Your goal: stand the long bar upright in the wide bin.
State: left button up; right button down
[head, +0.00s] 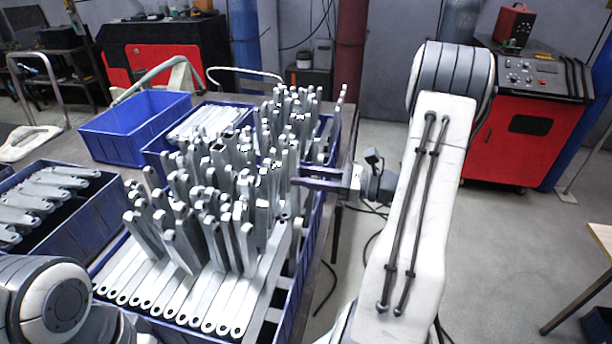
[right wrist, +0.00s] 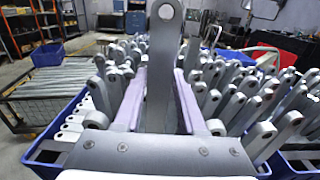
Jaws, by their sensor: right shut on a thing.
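The long bar (right wrist: 160,62) is a flat grey metal piece with a round hole at its top end. In the right wrist view it stands roughly upright between the fingers of my right gripper (right wrist: 158,105), which is shut on it. Its lower end is hidden by the gripper. In the head view my right gripper (head: 312,179) reaches in from the right among crowded upright bars, and I cannot pick out the held bar there. The wide blue bin (head: 307,262) holds many upright bars and a row of flat ones at its front. My left gripper is out of view.
Upright bars (head: 215,190) crowd close around my right gripper. An empty-looking blue bin (head: 125,152) stands at the back left, and another bin (head: 80,212) with flat bars is at the left. Red cabinets (head: 515,140) stand behind.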

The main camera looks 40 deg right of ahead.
jog(key=shift+f+b, duration=2.9)
jog(key=shift+f, duration=1.5)
jog(key=shift+c, duration=2.1)
grip_release()
jog(key=shift+d, duration=0.1)
jog(key=b, duration=0.2)
send_near(299, 204)
jog(key=shift+v, duration=1.15)
